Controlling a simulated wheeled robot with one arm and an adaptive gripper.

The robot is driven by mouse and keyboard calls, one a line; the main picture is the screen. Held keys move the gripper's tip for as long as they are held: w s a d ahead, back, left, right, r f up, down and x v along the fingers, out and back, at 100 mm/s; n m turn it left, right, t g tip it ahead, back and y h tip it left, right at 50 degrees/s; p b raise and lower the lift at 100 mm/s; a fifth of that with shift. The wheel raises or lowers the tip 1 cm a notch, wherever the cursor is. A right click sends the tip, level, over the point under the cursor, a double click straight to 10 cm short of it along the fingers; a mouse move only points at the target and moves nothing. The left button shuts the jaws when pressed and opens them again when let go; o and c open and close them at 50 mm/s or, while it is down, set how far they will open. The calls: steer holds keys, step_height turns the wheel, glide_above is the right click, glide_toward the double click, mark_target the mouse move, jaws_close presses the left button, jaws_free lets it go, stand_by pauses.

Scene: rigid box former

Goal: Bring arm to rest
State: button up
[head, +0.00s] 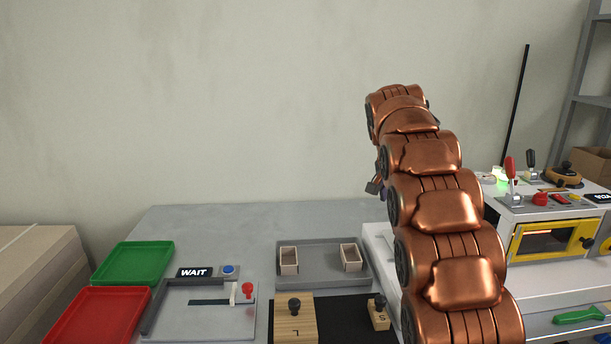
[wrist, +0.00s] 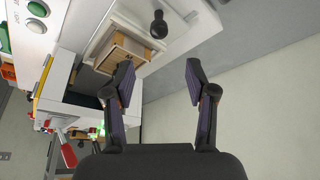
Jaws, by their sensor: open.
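My copper arm (head: 435,210) rises through the right half of the head view. Its far end bends away, and only a small dark bit of my gripper (head: 374,187) shows at its left side. In the wrist view my gripper (wrist: 160,82) has its two dark fingers wide apart with nothing between them. Beyond the left finger is a white machine (wrist: 185,45) with a wooden box-like piece (wrist: 122,52) in it. The fingers appear apart from it, though the depth is hard to tell.
The grey table (head: 215,218) holds a green tray (head: 133,264), a red tray (head: 95,316), a WAIT sign (head: 194,272), a grey tray (head: 322,277) with two small boxes, and wooden blocks L (head: 293,325) and S (head: 379,317). A yellow-framed machine (head: 550,240) stands right. The wall above is clear.

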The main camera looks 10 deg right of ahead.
steer(key=s+a+f+n+g+y+p, duration=0.1)
steer(key=s+a+n+p, duration=0.2)
steer(key=s+a, duration=0.4)
steer(key=s+a+f+n+g+y+p, duration=0.1)
steer(key=s+a, duration=0.7)
steer(key=s, duration=1.5)
steer(key=s+a+f+n+g+y+p, duration=0.1)
steer(key=s+a+n+p, duration=0.4)
steer(key=s, duration=1.1)
step_height(320, 180, down, 2)
steer(key=shift+a+f+n+g+y, duration=0.3)
steer(key=shift+a+n+g, duration=0.5)
steer(key=shift+a, duration=0.4)
